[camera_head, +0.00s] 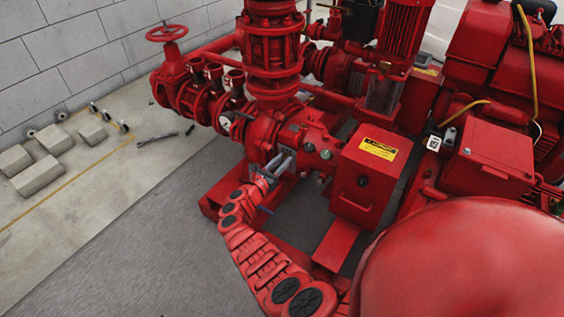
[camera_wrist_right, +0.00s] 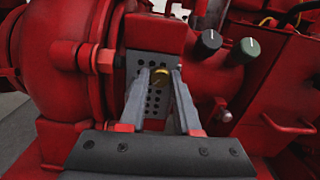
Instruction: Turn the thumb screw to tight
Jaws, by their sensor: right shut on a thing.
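The thumb screw (camera_wrist_right: 160,77) is a small brass-coloured knob on a grey perforated plate (camera_wrist_right: 152,100) in the right wrist view. My right gripper (camera_wrist_right: 161,79) has its two grey fingers on either side of the knob and is shut on it. In the head view my right gripper (camera_head: 282,161) reaches the red pump casing near the middle. The thumb screw cannot be made out there. No marking for tight or loose is readable. My left gripper is not in view.
Black (camera_wrist_right: 209,42) and green (camera_wrist_right: 250,48) knobs stand right of the screw. A red bolt (camera_wrist_right: 105,61) sticks out to its left. In the head view, a red box (camera_head: 368,185) with a yellow label stands right of my gripper. Open floor (camera_head: 120,240) lies left.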

